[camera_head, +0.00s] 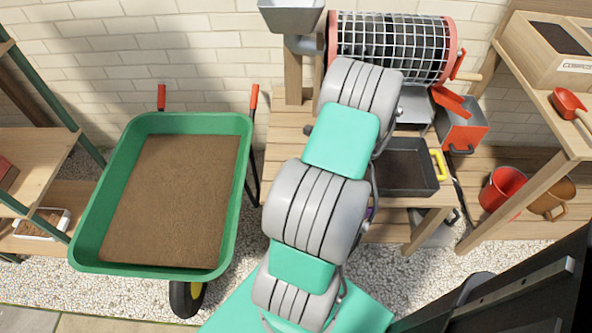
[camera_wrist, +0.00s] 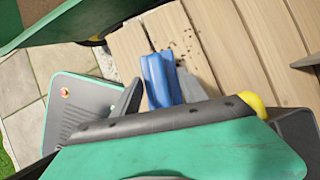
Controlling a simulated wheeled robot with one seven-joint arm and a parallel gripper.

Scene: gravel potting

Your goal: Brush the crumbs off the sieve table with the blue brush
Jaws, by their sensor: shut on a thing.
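In the wrist view my gripper (camera_wrist: 160,92) is shut on the blue brush (camera_wrist: 160,72). The brush is partly hidden by my gripper, and its bristles cannot be made out. It is over the edge area of the sieve table (camera_wrist: 235,50), whose pale wooden slats fill the upper right. Several small dark crumbs (camera_wrist: 184,44) lie on the slats just beyond and right of the brush; I cannot tell whether it touches them. In the head view the sieve table (camera_head: 284,140) stands behind my arm, which hides the gripper, brush and crumbs.
A drum sieve (camera_head: 390,48) stands at the back of the table. A dark tray (camera_head: 408,190) with a yellow handle sits on its right part. A green wheelbarrow (camera_head: 92,215) of soil stands left. Shelves flank both sides; a red pot (camera_head: 500,192) is at the right.

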